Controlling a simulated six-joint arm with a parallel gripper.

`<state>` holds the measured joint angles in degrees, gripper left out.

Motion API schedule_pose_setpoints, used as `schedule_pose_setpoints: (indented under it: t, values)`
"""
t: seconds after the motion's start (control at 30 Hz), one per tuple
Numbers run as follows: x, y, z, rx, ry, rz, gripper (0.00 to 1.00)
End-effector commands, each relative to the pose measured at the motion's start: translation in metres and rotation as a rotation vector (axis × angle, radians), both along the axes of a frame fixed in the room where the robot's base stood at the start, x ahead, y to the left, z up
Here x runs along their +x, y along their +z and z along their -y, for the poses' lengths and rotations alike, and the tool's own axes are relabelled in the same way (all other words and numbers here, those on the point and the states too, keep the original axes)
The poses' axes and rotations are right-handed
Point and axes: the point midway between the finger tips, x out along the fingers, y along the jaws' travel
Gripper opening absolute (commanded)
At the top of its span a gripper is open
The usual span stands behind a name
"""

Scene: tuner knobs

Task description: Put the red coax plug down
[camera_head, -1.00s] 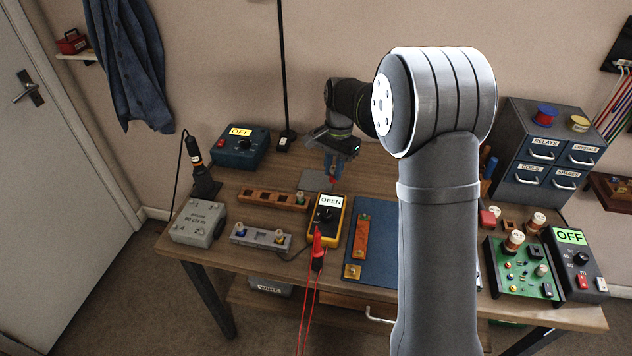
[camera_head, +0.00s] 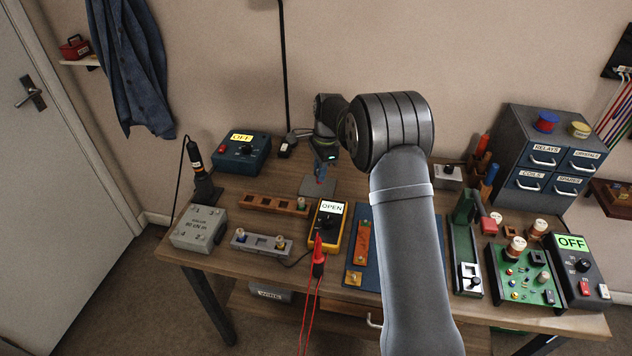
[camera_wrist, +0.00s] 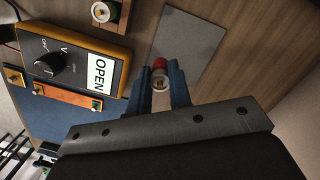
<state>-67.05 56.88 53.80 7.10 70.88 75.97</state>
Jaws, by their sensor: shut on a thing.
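My gripper (camera_wrist: 160,80) is shut on the red coax plug (camera_wrist: 159,64). The plug shows in the wrist view as a red tip above a pale round body between the blue fingers. In the head view my gripper (camera_head: 320,173) is over the grey flat plate (camera_head: 312,192) at the back of the bench. The plug is very small there and largely hidden by the fingers. The plate also shows in the wrist view (camera_wrist: 196,45), just beyond and to the right of the plug. I cannot tell whether the plug touches it.
A yellow meter (camera_head: 340,240) reading OPEN, with red probes (camera_head: 318,256), stands in front of the plate. A wooden block (camera_head: 270,203) with sockets lies to the left. A blue OFF box (camera_head: 241,155) is at the back left. A drawer cabinet (camera_head: 545,155) is at the right.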

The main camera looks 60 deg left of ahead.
Motion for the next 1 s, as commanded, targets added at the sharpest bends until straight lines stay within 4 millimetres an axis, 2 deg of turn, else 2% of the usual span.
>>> schedule_pose_setpoints:
  t: [0.1, 0.23, 0.5, 0.87, 0.9, 0.97, 1.0]
  values:
    - [-0.006, -0.006, -0.008, 0.000, 0.001, 0.000, 0.00]
    - [-0.007, -0.013, -0.010, 0.000, 0.000, 0.000, 0.00]
    - [-0.007, -0.047, -0.009, -0.001, 0.000, 0.000, 0.00]
    - [-0.007, -0.051, -0.009, 0.000, 0.000, 0.000, 0.00]
    - [-0.007, -0.050, -0.009, 0.001, 0.001, 0.000, 0.26]
    - [-0.007, -0.050, -0.009, 0.000, 0.001, 0.000, 0.38]
    - [-0.007, -0.050, -0.009, 0.000, 0.001, 0.000, 0.40]
